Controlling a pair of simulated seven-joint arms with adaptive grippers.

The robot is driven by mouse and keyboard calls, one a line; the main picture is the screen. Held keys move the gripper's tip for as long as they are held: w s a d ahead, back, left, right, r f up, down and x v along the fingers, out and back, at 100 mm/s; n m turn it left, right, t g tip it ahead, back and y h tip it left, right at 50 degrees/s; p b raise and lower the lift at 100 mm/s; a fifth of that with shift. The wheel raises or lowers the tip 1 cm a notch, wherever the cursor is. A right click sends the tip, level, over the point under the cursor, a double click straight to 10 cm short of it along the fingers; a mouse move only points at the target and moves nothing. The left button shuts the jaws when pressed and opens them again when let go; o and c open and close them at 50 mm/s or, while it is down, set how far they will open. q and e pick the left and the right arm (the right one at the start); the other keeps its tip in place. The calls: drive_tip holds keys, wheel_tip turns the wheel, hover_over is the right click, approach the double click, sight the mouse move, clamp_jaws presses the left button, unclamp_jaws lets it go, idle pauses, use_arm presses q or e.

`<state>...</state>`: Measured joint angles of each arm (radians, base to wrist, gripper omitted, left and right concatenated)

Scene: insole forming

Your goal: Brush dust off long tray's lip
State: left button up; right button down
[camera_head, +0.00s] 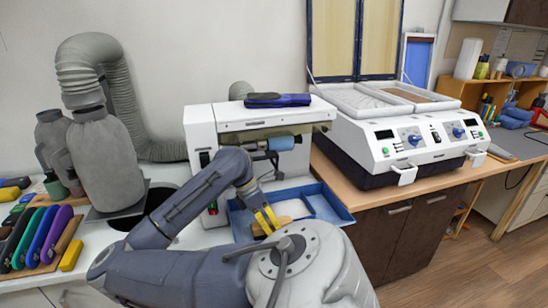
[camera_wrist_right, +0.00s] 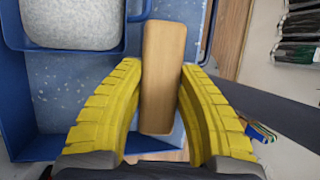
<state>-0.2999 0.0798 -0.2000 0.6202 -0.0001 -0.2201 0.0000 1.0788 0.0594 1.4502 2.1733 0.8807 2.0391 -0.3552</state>
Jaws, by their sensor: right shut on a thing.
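A long blue tray (camera_head: 336,207) lies at the front of the white machine; its rim also shows in the right wrist view (camera_wrist_right: 35,150), with pale specks scattered on the blue surface. My right gripper (camera_head: 267,217) is over the tray's near left part. In the right wrist view its yellow fingers (camera_wrist_right: 160,72) are shut on a wooden block-like handle (camera_wrist_right: 163,50), which lies between them and over the tray. Any bristles are hidden. I cannot tell whether the held thing touches the lip. My left gripper is not in view.
A white machine (camera_head: 230,123) with a blue roller (camera_head: 281,143) stands behind the tray. A dark blue insole-like item (camera_head: 277,100) lies on top. A larger white press (camera_head: 378,140) is at right. Grey ducts (camera_head: 95,60) and coloured tools (camera_head: 42,235) are at left.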

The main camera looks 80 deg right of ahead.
drive_tip(key=shift+r, duration=4.05)
